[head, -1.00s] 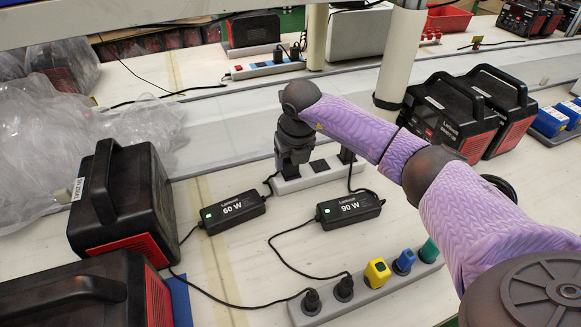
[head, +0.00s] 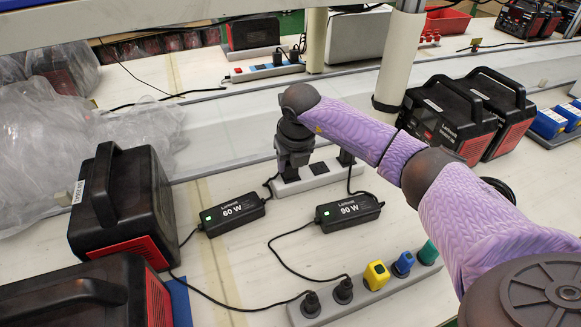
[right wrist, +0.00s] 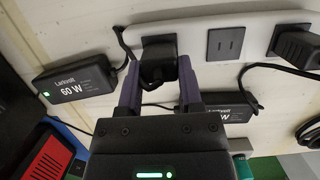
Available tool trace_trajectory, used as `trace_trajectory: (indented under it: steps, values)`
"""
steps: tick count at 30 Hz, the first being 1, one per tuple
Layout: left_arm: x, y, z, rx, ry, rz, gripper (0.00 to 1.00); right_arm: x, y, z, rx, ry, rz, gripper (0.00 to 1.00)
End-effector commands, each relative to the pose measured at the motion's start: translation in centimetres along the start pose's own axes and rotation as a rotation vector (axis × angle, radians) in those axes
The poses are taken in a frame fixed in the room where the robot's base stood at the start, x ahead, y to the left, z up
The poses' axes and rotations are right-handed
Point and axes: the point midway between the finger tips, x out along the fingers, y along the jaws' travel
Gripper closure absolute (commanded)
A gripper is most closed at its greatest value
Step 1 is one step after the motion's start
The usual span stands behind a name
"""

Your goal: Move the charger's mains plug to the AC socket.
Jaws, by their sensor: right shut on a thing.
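My right gripper (head: 291,165) points down at the left end of a white socket strip (head: 325,177). In the right wrist view its fingers (right wrist: 158,92) are closed around a black plug (right wrist: 157,62), which sits at the strip's left socket; I cannot tell whether it is fully seated. The 60 W charger (head: 232,215), with a green light, lies left of the strip, and its lead runs to this end. The 90 W charger (head: 347,211) lies in front. Its lead runs to another black plug (right wrist: 296,45) at the strip's right end. A bare flat-slot socket (right wrist: 225,43) lies between. My left gripper is out of view.
A grey front strip (head: 372,296) holds two black plugs (head: 343,290) and yellow (head: 376,275), blue (head: 403,263) and green (head: 428,252) ones. Black power stations (head: 120,205) stand at left, others (head: 450,118) at right. Leads cross the table between the strips.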

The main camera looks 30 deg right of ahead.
Motion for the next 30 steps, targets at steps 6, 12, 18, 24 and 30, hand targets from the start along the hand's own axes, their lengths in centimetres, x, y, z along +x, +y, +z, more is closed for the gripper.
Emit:
trace_trajectory:
  steps: [6, 12, 18, 24, 30]
  values:
    - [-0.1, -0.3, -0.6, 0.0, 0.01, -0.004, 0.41, -0.1, 0.0, 0.0, 0.0, 0.0, 0.0, 1.0]
    - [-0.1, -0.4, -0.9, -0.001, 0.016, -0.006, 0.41, -0.2, 0.0, 0.1, 0.0, -0.001, 0.0, 1.0]
    - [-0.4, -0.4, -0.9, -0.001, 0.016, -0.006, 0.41, -0.5, 0.0, 0.1, 0.0, -0.001, 0.0, 1.0]
    - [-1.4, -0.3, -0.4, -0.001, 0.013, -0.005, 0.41, -1.7, 0.0, 0.5, 0.0, -0.002, 0.0, 1.0]
    - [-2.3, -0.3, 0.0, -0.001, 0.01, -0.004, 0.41, -2.8, 0.0, 0.7, 0.0, -0.001, 0.0, 1.0]
